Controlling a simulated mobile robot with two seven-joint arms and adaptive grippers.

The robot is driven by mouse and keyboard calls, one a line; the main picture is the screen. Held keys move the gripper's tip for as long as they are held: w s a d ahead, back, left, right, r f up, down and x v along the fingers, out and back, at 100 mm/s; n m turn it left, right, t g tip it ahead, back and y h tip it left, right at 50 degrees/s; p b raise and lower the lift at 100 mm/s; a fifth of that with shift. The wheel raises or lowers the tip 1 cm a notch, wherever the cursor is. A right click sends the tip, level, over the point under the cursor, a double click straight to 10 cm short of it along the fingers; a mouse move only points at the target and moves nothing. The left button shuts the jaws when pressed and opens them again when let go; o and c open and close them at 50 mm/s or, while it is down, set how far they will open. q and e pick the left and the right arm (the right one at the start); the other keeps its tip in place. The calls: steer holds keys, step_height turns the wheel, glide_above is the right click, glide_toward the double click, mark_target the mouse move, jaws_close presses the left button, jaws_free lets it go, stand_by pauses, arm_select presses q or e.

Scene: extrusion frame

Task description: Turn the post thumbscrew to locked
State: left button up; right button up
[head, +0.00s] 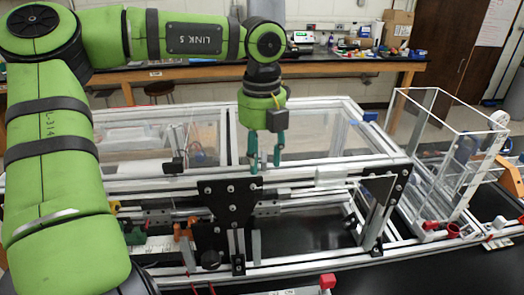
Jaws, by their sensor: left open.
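My left gripper (265,164) hangs down from the green arm, with its two teal fingers apart and nothing seen between them. Its fingertips are near the frame's upper front rail, just above and right of a black joining plate (228,200). My right gripper is not in view.
The aluminium extrusion frame (330,262) fills the middle. An orange clamp (184,232) stands left of the knob. A clear box (447,150) stands at the right. A red-capped piece (327,281) is at the front. A wooden bench (350,65) is behind.

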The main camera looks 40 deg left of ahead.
arm_select(q)
jaws_close()
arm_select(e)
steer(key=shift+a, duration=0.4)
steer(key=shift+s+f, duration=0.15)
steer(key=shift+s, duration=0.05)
